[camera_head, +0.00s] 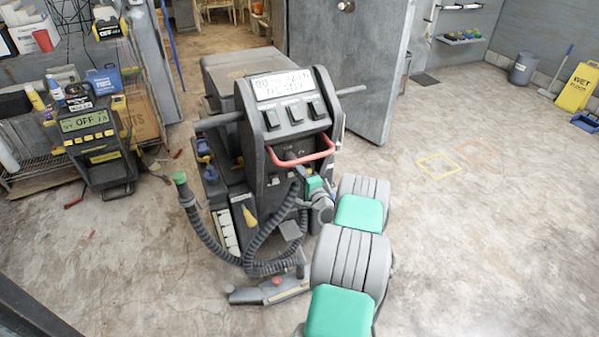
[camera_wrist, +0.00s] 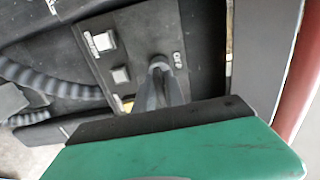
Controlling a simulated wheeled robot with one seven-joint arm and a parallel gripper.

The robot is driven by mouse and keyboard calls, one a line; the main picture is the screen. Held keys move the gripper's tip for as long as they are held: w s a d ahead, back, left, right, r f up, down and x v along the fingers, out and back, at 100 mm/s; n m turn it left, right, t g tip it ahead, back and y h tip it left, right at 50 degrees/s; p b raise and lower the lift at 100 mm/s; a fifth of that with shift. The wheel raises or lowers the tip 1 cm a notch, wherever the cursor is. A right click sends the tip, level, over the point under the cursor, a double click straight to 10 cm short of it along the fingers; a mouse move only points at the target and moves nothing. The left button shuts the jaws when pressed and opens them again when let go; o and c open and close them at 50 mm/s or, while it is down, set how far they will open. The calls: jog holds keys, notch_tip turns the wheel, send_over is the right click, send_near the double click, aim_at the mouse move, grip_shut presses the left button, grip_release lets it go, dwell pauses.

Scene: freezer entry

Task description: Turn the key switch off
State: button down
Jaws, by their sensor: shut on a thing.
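The key switch (camera_wrist: 160,64) is a small round grey part on a dark panel in the wrist view, with a short white label beside it. My gripper (camera_wrist: 163,82) reaches over the panel and its fingers are closed together on the key switch. The fingers hide most of it, so I cannot tell which way it is turned. In the head view my gripper (camera_head: 303,178) is at the front of the dark grey floor machine (camera_head: 262,135), below its red handle. The key switch is hidden there. The machine's display is lit.
The red handle (camera_head: 300,154) arches just above my gripper. Two square buttons (camera_wrist: 104,41) sit left of the key switch. A ribbed hose (camera_head: 208,235) hangs at the machine's left. A charger reading OFF (camera_head: 92,135) stands further left.

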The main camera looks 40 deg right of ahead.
jog(key=shift+f+n+b, duration=0.1)
jog(key=shift+n+b, duration=0.2)
jog(key=shift+b, duration=0.25)
jog(key=shift+f+n+b, duration=0.15)
jog(key=shift+n+b, duration=0.35)
jog(key=shift+b, duration=0.3)
jog(key=n+b, duration=0.2)
jog(key=b, duration=0.1)
jog(key=shift+f, duration=0.1)
jog(key=n+b, duration=0.6)
jog(key=b, duration=0.3)
jog(key=shift+n+b, duration=0.3)
jog(key=shift+b, duration=0.05)
jog(key=n+b, duration=0.5)
jog(key=b, duration=0.3)
jog(key=n+b, duration=0.2)
jog(key=b, duration=0.1)
jog(key=shift+r+n+b, duration=0.25)
jog(key=shift+n+b, duration=0.15)
jog(key=shift+b, duration=0.2)
jog(key=shift+r, duration=0.1)
